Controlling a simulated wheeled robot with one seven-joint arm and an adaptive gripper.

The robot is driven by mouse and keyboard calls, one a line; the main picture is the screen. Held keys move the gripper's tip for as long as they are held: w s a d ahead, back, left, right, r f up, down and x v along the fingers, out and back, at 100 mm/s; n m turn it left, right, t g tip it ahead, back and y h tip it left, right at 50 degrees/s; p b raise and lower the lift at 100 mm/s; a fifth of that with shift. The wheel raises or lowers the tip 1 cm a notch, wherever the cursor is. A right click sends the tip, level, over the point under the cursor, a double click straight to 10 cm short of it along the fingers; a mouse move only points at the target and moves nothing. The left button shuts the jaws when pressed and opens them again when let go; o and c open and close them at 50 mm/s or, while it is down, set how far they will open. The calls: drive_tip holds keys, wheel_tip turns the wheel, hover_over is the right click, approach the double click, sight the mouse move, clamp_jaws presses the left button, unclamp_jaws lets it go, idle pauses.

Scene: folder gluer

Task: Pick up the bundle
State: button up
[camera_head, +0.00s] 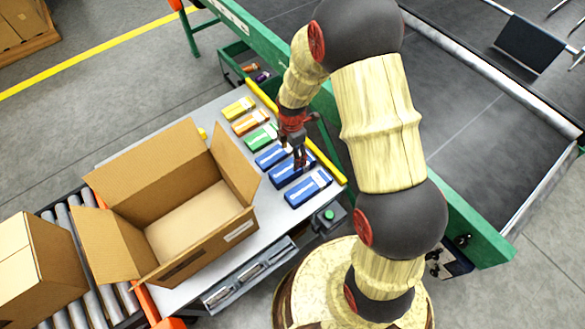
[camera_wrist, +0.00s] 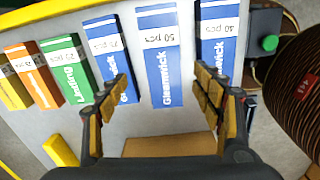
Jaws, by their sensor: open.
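Several paper-banded bundles lie in a row on the grey table (camera_head: 228,250): yellow (camera_head: 238,108), orange (camera_head: 250,122), green (camera_head: 261,137), then three blue ones. The middle blue bundle (camera_head: 285,177), marked "50 pcs" and "Glenwick", shows in the wrist view (camera_wrist: 165,75) between my fingers. My gripper (camera_head: 300,163) is open and empty, pointing down over the middle blue bundle. It also shows in the wrist view (camera_wrist: 163,88).
An open, empty cardboard box (camera_head: 200,220) stands on the table beside the row. A closed carton (camera_head: 35,265) sits on rollers at left. A yellow rail (camera_head: 325,160) edges the table's far side. A green-button control box (camera_head: 328,216) is near the row's right end.

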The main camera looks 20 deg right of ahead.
sight(292, 161)
drive_tip(key=shift+n, duration=0.5)
wheel_tip(292, 161, down, 5)
drive_tip(key=shift+s+r+b, duration=0.1)
drive_tip(key=shift+r+b, duration=0.1)
drive_tip(key=shift+b, duration=0.2)
wheel_tip(292, 161, down, 6)
drive_tip(key=b, duration=0.2)
drive_tip(key=shift+d+r+b, duration=0.1)
drive_tip(key=shift+b, duration=0.3)
drive_tip(key=shift+r, duration=0.1)
drive_tip(key=shift+c, duration=0.5)
drive_tip(key=c, duration=1.4)
